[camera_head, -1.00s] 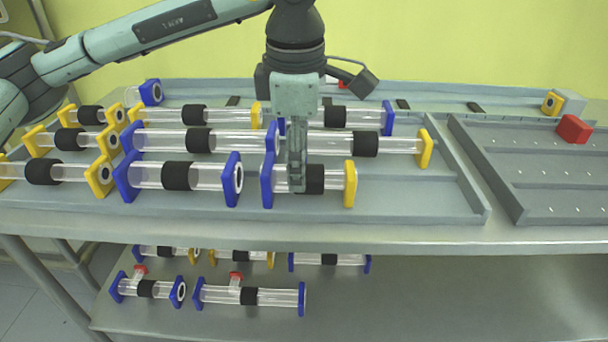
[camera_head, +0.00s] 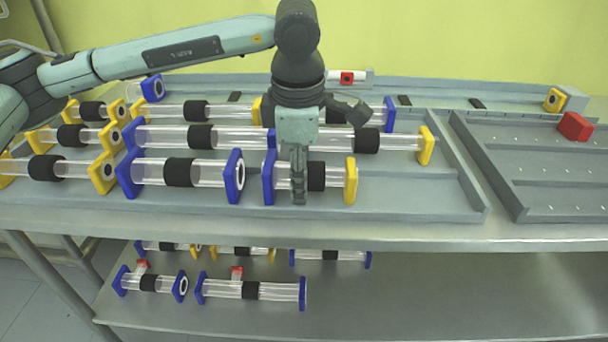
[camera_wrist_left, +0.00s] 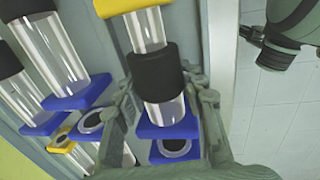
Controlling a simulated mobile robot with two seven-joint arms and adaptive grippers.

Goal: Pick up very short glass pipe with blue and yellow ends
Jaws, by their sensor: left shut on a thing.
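The very short glass pipe (camera_head: 335,176) lies at the front of the upper tray, with a blue left end, a yellow right end and a black band. My left gripper (camera_head: 298,196) points down over it from above and is shut on its glass between the blue end and the band. In the left wrist view the pipe (camera_wrist_left: 164,112) runs between the two fingers (camera_wrist_left: 165,105), its blue end near the palm side and its yellow end at the top. One finger hides part of the glass in the head view.
A blue-ended pipe (camera_head: 208,173) lies close on the left. A longer blue-and-yellow pipe (camera_head: 395,141) lies just behind. The tray (camera_head: 420,198) is bare to the right. A second tray (camera_head: 545,185) holds a red block (camera_head: 575,126). More pipes lie on the lower shelf (camera_head: 430,300).

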